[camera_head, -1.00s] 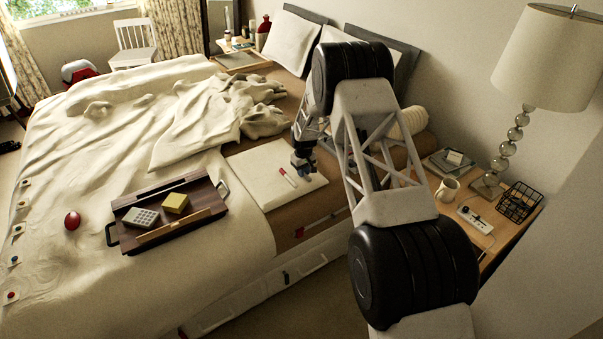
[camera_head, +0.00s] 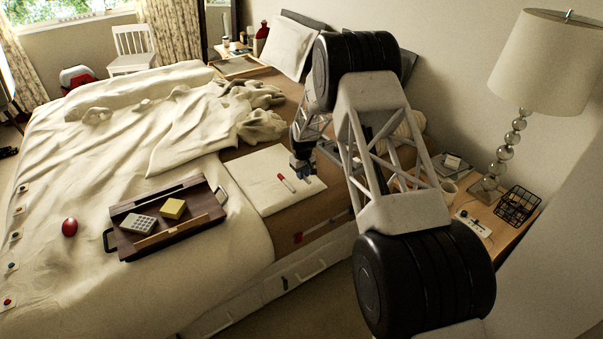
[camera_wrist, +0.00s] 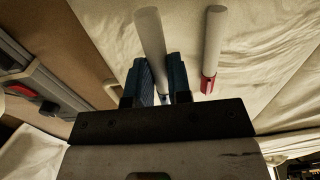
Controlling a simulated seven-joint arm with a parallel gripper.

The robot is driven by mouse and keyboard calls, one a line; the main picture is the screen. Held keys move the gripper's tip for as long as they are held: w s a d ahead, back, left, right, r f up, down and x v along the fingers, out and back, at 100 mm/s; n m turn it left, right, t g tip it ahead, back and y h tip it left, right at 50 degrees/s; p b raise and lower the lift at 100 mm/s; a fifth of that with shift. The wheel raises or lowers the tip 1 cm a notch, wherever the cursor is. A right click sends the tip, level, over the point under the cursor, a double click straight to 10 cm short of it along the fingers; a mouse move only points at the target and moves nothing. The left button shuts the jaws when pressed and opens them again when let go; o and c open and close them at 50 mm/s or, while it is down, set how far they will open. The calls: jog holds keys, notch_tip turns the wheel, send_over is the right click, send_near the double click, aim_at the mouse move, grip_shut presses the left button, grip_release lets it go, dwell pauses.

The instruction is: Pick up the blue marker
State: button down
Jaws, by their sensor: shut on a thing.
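In the wrist view, a pale marker with a blue end (camera_wrist: 151,45) lies between the two blue fingers of my gripper (camera_wrist: 162,78), which is shut on it near that blue end. A white marker with a red cap (camera_wrist: 211,50) lies to the right, apart from the fingers. In the head view my gripper (camera_head: 301,163) is low over the white bedding, just right of the red marker (camera_head: 287,183). The blue marker is hard to make out there. I cannot tell whether it still touches the bedding.
A dark wooden tray (camera_head: 129,244) on the bed holds a calculator-like block (camera_head: 139,223) and a yellow block (camera_head: 172,208). A red ball (camera_head: 69,227) is at the left. A nightstand (camera_head: 482,249) with a lamp (camera_head: 545,60) stands to the right of my arm.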

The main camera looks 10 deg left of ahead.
jog(key=s+d+r, duration=0.1)
jog(key=s+d, duration=0.4)
jog(key=s, duration=0.7)
jog(key=shift+s+r, duration=0.15)
jog(key=shift+s, duration=0.15)
